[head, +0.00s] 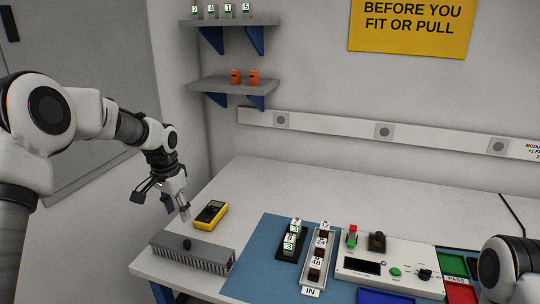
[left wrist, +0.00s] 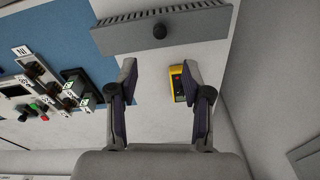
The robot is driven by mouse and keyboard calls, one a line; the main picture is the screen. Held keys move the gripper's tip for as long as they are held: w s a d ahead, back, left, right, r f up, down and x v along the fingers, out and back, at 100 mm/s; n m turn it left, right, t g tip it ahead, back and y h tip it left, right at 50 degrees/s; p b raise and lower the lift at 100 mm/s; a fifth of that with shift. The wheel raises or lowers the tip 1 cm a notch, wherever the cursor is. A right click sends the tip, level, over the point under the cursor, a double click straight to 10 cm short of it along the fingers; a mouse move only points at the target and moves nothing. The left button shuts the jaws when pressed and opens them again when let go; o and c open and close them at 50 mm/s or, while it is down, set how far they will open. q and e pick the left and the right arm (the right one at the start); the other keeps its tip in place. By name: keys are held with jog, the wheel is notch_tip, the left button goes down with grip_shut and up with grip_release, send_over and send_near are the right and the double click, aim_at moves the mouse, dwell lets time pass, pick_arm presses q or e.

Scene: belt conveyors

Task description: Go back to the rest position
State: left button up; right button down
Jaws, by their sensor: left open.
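My left gripper (head: 177,198) hangs above the table's left end, near a yellow multimeter (head: 209,214) and a grey finned block (head: 193,252) with a black knob. In the left wrist view the left gripper (left wrist: 158,80) is open, with nothing between its fingers. The multimeter (left wrist: 176,84) shows beside the right finger there, and the finned block (left wrist: 170,27) lies beyond the fingertips. Part of my right arm shows at the right edge of the head view, but its gripper is out of the picture.
A blue mat (head: 251,270) holds racks of numbered modules (head: 318,254) and a test panel (head: 395,263) with buttons. A green tray (head: 453,264) and a blue tray (head: 378,297) sit at the right. Wall shelves (head: 232,85) hold small modules. The table's back (head: 300,190) is clear.

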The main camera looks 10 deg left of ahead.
pick_arm(q)
jog(key=s+d+f+m+g, duration=0.1)
jog(key=s+d+f+g, duration=0.25)
jog(key=s+f, duration=0.75)
jog(key=s+d+f+g, duration=0.3)
jog(key=s+d+f, duration=0.35)
jog(key=f, duration=0.85)
jog(key=s+d+f+n+t, duration=0.1)
jog(key=s+d+f, duration=0.15)
jog(key=s, duration=0.95)
jog(key=s+d+f+n+t, duration=0.15)
jog(key=s+f, duration=0.25)
jog(key=s, duration=0.7)
jog(key=w+n+t, duration=0.2)
jog(key=w, duration=0.2)
jog(key=shift+r+t, duration=0.1)
jog(key=shift+t, duration=0.3)
